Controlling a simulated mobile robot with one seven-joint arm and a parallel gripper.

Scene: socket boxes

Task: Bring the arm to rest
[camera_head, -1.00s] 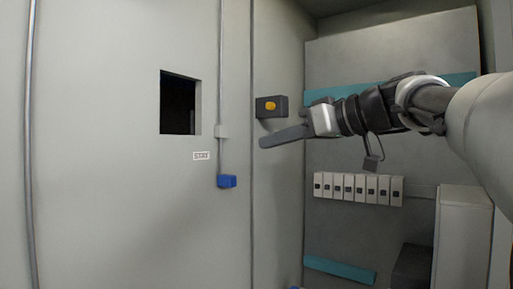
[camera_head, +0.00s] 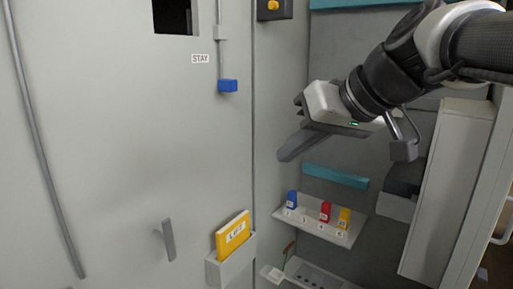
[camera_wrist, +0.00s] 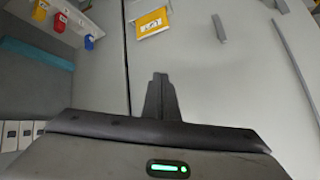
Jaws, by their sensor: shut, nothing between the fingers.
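My gripper (camera_head: 290,150) is in the upper right half of the head view, in front of the corner where the light wall meets the darker recess. Its fingers point left and down, and they are together with nothing between them. The wrist view also shows the closed fingers (camera_wrist: 160,98) at the centre, against the pale wall. My arm comes in from the upper right and is bent at the wrist. The fingertips appear apart from the shelf and the wall, though the exact distance is hard to tell.
A small shelf (camera_head: 318,231) with blue, red and yellow items is below my gripper. A yellow booklet (camera_head: 233,232) sits in a wall holder (camera_head: 231,266). A door handle (camera_head: 168,240) is at lower left. A pale cabinet (camera_head: 447,185) stands at right, near my arm.

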